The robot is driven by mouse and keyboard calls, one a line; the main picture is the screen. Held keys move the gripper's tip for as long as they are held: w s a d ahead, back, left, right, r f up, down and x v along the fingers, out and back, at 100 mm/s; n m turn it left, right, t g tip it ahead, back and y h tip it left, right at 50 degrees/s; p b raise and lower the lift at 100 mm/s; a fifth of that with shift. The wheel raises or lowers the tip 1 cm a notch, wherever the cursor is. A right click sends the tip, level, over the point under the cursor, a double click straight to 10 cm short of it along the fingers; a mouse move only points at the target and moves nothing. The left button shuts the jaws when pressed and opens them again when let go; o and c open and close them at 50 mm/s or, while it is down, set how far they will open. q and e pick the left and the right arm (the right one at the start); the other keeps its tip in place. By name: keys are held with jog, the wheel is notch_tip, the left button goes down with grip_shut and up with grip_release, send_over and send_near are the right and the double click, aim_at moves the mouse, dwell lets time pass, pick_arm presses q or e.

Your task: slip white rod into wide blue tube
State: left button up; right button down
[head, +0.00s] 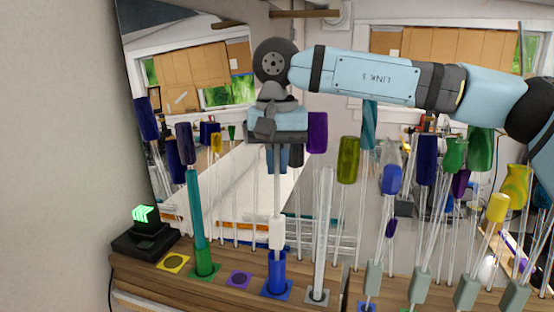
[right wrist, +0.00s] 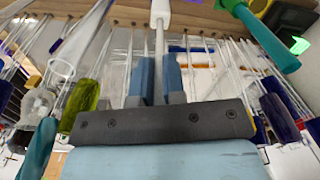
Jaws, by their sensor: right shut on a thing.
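My right gripper (head: 278,158) points down and is shut on the thin clear stem of the white rod (head: 277,233). The rod hangs upright with its white end low. The wide blue tube (head: 277,272) stands on a blue square in the wooden board. The white end is right at the tube's mouth in the head view; I cannot tell whether its tip is inside. In the right wrist view the blue fingers of the gripper (right wrist: 158,80) flank the stem, and the white end (right wrist: 160,12) shows at the top edge. The tube's mouth is hidden there. My left gripper is out of view.
A green-based teal tube (head: 200,235) stands left of the blue tube, and a clear tube (head: 322,240) stands close on its right. Several coloured-handled rods crowd the right side. A black box with a green display (head: 145,235) sits at the left. A mirror-like panel stands behind.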

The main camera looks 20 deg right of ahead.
jog(key=c, duration=1.1)
grip_release()
jog(key=shift+r, duration=0.15)
notch_tip(320, 180, up, 12)
jog(key=shift+r+b, duration=0.15)
jog(key=shift+b, duration=0.75)
jog(key=shift+r, duration=0.65)
jog(key=shift+f, duration=0.1)
